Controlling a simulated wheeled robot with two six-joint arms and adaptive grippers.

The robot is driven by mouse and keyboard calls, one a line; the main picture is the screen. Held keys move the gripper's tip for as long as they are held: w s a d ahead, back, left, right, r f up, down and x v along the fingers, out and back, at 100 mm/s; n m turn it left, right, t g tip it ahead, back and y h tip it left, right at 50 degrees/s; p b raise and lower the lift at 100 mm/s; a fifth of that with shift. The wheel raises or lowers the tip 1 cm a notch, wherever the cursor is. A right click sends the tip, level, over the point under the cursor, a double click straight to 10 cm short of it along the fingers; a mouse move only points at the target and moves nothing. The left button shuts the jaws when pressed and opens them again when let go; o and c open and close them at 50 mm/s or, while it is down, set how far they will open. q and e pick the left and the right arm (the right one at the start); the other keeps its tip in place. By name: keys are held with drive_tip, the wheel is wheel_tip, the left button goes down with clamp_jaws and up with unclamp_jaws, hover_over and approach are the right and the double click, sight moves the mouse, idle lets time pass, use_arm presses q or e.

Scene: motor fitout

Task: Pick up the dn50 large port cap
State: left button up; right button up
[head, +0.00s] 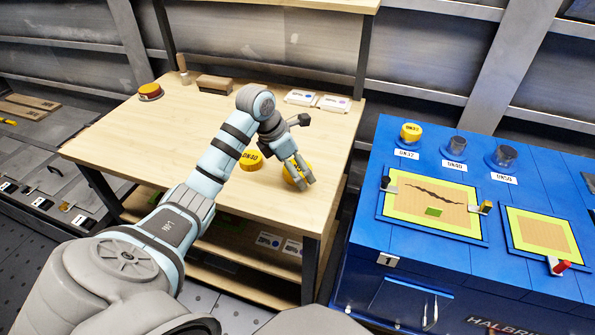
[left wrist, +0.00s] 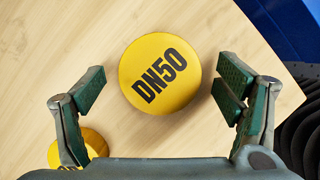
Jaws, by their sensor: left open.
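The DN50 large port cap (left wrist: 160,73) is a round yellow disc with black lettering. It lies flat on the wooden table and shows in the left wrist view between and slightly ahead of my open fingers. In the head view the cap (head: 290,173) is partly hidden by my left gripper (head: 300,172), which points down over it. My left gripper (left wrist: 160,107) is open and empty, with a finger on each side of the cap and a visible gap on the left. My right gripper is not in view.
A yellow DN40 cap (head: 251,160) lies just left of the DN50 cap. The wooden table (head: 140,140) also holds a yellow-and-red round item (head: 150,91), a brown block (head: 214,84) and white labelled boxes (head: 300,97). A blue cabinet (head: 365,215) with a DN32 cap (head: 410,131) stands right.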

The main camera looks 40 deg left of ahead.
use_arm(q)
drive_tip(key=c, duration=0.9)
drive_tip(key=shift+r, duration=0.1)
